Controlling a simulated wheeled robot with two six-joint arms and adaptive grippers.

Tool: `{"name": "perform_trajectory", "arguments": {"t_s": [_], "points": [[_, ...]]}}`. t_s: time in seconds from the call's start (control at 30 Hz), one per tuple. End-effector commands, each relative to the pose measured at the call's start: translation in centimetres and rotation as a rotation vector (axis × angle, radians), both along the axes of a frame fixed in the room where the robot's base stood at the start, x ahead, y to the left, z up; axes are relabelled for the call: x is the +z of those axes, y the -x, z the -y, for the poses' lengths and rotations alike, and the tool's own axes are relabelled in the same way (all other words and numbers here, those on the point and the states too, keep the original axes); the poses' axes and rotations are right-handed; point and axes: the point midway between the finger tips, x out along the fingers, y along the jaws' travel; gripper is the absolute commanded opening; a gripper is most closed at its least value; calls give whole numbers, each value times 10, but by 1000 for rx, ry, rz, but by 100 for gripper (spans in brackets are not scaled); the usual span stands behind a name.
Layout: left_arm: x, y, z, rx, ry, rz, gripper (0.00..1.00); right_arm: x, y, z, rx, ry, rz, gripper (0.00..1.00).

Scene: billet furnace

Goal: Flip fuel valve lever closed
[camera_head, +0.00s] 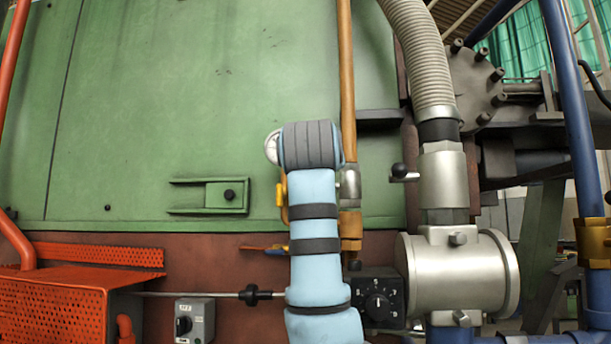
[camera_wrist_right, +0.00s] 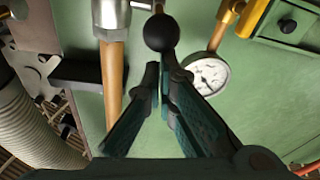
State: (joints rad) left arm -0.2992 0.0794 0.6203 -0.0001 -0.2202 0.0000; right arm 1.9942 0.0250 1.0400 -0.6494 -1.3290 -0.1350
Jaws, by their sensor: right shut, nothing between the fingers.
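The fuel valve lever shows in the right wrist view as a short metal stem with a black ball knob (camera_wrist_right: 160,32), next to a silver fitting (camera_wrist_right: 110,14) on a brass-coloured pipe. My right gripper (camera_wrist_right: 163,76) is shut and empty, its fingertips at the lower edge of the knob in that view. I cannot tell whether they touch it. In the head view my right arm and wrist hide the gripper and this lever; the silver fitting (camera_head: 350,186) shows just right of the wrist. My left gripper is not in view.
A round gauge (camera_wrist_right: 208,76) sits close beside the fingers. A second black-knobbed lever (camera_head: 398,170) is on the silver hose fitting to the right. A ribbed hose (camera_head: 420,60), a large silver cylinder (camera_head: 460,275) and a black dial box (camera_head: 378,298) crowd the right side.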

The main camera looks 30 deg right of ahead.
Motion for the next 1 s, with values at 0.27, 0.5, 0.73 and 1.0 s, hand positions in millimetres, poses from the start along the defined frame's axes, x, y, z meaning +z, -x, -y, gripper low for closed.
{"name": "perform_trajectory", "arguments": {"t_s": [0.27,0.5,0.73,1.0], "points": [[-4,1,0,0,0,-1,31,0,3,4,-9,10,11,0],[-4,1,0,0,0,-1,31,0,3,3,-6,9,11,0],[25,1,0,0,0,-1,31,25,-1,2,-5,10,12,0],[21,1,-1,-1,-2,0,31,28,35,-32,-1,10,17,0]]}}
